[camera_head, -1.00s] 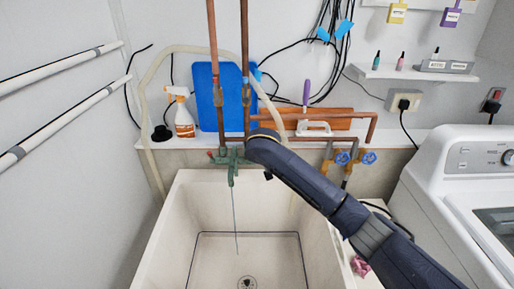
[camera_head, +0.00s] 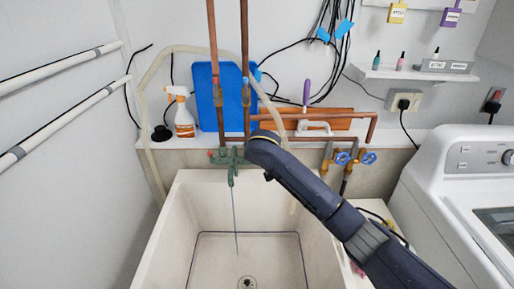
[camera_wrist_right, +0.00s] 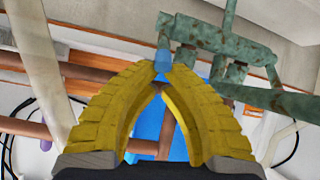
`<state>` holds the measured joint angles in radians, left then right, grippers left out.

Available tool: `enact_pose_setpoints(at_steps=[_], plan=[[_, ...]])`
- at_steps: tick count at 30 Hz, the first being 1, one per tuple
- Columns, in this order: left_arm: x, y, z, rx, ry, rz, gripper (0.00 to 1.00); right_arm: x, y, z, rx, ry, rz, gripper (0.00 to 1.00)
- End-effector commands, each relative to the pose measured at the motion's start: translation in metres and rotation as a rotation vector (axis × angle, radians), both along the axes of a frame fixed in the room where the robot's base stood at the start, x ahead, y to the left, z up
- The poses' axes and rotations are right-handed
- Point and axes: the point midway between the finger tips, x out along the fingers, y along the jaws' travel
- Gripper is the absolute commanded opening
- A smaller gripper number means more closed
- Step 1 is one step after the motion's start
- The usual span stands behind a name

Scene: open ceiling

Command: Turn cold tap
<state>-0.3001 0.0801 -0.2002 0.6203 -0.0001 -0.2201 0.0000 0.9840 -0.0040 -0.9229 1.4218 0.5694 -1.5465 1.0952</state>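The green tap (camera_head: 230,157) is fixed on the wall side above the sink, with a red handle (camera_head: 210,154) at its left end. A thin stream runs from its spout. In the right wrist view the green tap body (camera_wrist_right: 215,38) is at the top, and the blue cold handle (camera_wrist_right: 163,60) is at its left end. My right gripper (camera_wrist_right: 163,75) has yellow fingers with tips drawn together right at the blue handle; whether they touch or grip it is unclear. In the head view my arm hides the fingers and this handle. My left gripper is not in view.
The sink (camera_head: 172,225) lies below the tap. Copper pipes (camera_head: 245,60) rise behind it. Two blue valve wheels (camera_head: 368,158) are right of my arm. A spray bottle (camera_head: 183,118) and blue board (camera_head: 208,95) stand on the ledge. A washing machine (camera_head: 440,170) is at right.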

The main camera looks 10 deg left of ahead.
Motion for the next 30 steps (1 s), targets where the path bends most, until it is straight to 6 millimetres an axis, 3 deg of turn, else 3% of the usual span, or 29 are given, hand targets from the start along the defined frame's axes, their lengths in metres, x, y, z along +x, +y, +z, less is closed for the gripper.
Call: enact_pose_setpoints(at_steps=[30], plan=[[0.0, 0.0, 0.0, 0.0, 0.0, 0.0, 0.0, -0.028, -0.002, -0.015, 0.004, 0.003, 0.001, 0.0]])
